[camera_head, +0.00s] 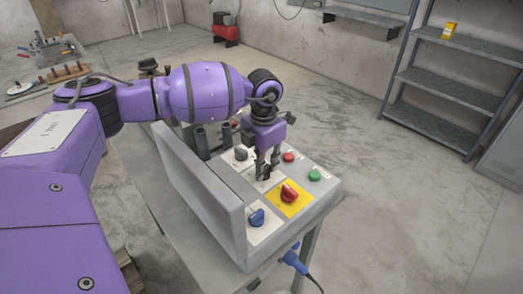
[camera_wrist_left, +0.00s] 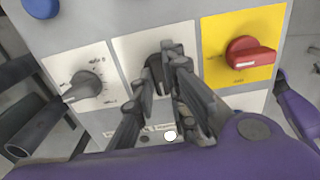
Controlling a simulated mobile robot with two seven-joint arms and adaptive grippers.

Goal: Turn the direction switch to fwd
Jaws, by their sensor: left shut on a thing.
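The control box (camera_head: 202,190) stands on a grey table with its panel facing up. A dark knob (camera_wrist_left: 155,68) sits on the middle white plate (camera_wrist_left: 130,48); I take it to be the direction switch, though its label is too small or hidden to read. My left gripper (camera_head: 268,163) reaches down from above and is shut on this knob. In the wrist view its dark fingers (camera_wrist_left: 157,82) close around the knob and hide much of it, so its pointing direction cannot be told. My right gripper is not in view.
Close around lie a grey dial knob (camera_head: 241,154), a blue knob (camera_head: 257,217), a red switch (camera_head: 289,193) on a yellow plate, a red button (camera_head: 289,157) and a green button (camera_head: 314,175). A raised grey lid (camera_head: 200,195) edges the left side. Floor to the right is clear.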

